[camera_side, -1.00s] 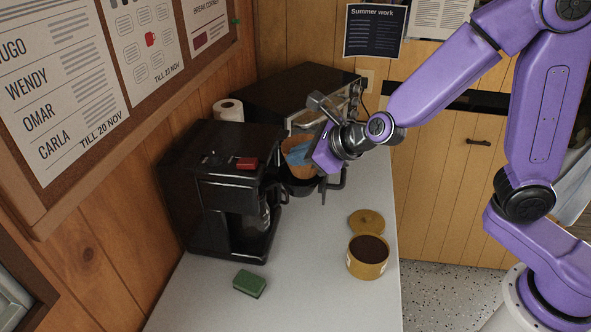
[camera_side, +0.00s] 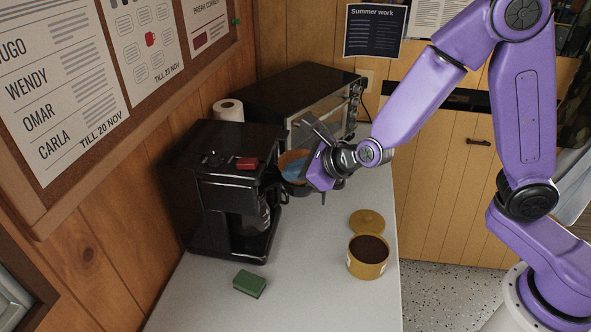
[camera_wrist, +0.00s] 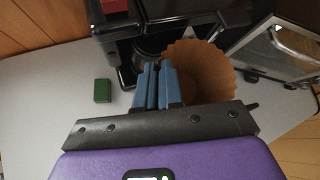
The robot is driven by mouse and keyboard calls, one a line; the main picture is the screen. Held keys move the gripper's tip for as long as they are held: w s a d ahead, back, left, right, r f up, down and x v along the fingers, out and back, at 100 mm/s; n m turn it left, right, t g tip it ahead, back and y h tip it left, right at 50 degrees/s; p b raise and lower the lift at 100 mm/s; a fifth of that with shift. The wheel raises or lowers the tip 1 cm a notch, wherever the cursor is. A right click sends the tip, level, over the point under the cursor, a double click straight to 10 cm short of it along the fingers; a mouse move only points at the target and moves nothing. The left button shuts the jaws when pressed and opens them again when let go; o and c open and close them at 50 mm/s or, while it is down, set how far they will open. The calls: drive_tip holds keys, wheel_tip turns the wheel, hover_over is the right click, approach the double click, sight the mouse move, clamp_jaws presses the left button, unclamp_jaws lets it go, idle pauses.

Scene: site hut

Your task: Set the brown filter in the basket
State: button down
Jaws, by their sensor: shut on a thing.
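The brown paper filter (camera_side: 288,157) is fluted and cup-shaped. In the wrist view the filter (camera_wrist: 205,72) opens upward to the right of my fingers. My gripper (camera_side: 297,169) is shut on the filter's wall; its blue fingers (camera_wrist: 160,86) are close together.
The black coffee maker (camera_side: 217,190) stands left of the gripper, with a toaster oven (camera_side: 305,95) behind. An open coffee tin (camera_side: 367,258), its lid (camera_side: 367,221) and a green sponge (camera_side: 249,283) lie nearer the front. The counter between them is clear.

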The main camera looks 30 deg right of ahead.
drive_tip(key=shift+f, duration=0.25)
drive_tip(key=c, duration=1.3)
unclamp_jaws()
drive_tip(key=shift+r+v, duration=0.2)
drive_tip(key=shift+v, duration=6)
drive_tip(key=shift+w, duration=0.15)
